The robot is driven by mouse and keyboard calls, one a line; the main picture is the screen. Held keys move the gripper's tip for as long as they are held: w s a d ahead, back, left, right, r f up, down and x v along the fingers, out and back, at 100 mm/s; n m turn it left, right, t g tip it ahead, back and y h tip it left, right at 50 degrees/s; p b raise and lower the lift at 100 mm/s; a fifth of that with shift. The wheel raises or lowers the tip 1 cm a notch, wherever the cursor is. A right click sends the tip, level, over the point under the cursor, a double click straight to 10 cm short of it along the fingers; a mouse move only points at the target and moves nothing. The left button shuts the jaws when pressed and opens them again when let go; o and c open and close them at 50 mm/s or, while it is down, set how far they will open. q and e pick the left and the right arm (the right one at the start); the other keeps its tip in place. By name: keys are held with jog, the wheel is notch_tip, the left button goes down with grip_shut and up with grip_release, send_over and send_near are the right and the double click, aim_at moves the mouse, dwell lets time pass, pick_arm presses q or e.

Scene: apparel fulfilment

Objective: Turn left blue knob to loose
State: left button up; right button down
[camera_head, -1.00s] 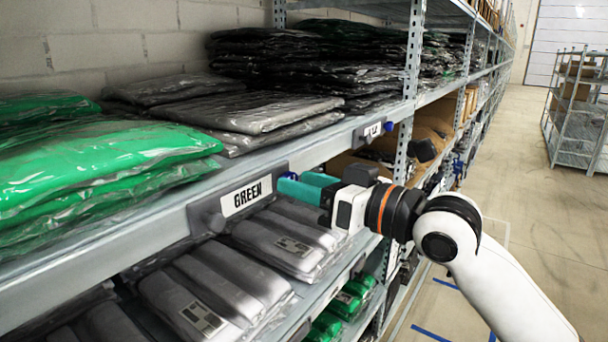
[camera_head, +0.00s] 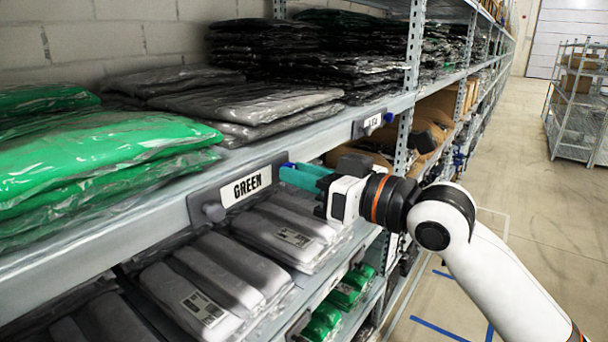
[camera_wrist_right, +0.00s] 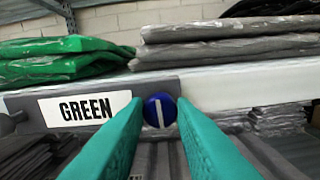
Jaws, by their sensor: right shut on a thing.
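The blue knob (camera_wrist_right: 160,110) is at the right end of the grey holder of the GREEN label (camera_head: 246,187) on the shelf edge. A white line on the knob stands nearly upright in the right wrist view. In the head view only a bit of the knob (camera_head: 288,165) shows by the fingertips. My right gripper (camera_head: 292,174) has teal fingers, shut on the knob from both sides. A second blue knob (camera_head: 388,117) sits on a label holder farther right along the shelf. My left gripper is not in view.
Green bagged garments (camera_head: 105,150) and grey ones (camera_head: 245,102) lie on the shelf (camera_head: 130,232) just above the label. Grey packs (camera_head: 215,275) fill the level below. A metal post (camera_head: 414,55) stands beyond my gripper. The aisle floor (camera_head: 515,180) on the right is clear.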

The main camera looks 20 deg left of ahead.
jog(key=shift+n+p, duration=1.05)
jog(key=shift+n, duration=7.65)
jog(key=c, duration=1.2)
grip_release()
